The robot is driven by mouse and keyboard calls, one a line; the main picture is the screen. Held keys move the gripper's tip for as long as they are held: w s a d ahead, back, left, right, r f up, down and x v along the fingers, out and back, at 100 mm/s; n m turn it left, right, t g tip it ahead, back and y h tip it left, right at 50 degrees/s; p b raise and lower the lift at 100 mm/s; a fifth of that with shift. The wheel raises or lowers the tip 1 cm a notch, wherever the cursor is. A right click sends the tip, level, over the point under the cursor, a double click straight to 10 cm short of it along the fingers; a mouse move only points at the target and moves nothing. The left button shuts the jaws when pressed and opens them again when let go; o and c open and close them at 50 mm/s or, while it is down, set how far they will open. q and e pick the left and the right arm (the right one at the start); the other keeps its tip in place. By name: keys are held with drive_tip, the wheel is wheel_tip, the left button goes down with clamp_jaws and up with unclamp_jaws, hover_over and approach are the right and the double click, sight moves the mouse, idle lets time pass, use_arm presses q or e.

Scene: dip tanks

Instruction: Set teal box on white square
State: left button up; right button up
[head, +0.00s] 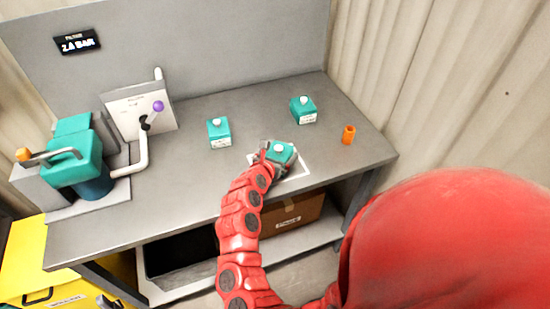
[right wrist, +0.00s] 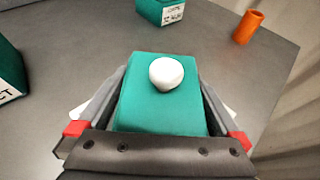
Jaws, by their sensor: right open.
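A teal box (head: 281,151) with a white knob on top is at the white square (head: 297,170) near the front of the grey bench. My right gripper (head: 277,157) is around this box; in the right wrist view the box (right wrist: 162,100) is between the two open fingers. White edges of the square show on both sides of the box there. The box hides most of the square, and its underside is hidden. Two more teal boxes stand behind, one at the left (head: 218,133) and one at the right (head: 303,110). My left gripper is not in view.
An orange cylinder (head: 348,134) stands at the right of the bench (head: 185,190). A teal and grey machine (head: 75,165) with a pipe and a purple-knobbed lever (head: 157,107) fills the left. A cardboard box (head: 290,213) is on the shelf below.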

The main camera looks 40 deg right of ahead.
drive_tip(key=b+v, duration=0.2)
drive_tip(key=v, duration=1)
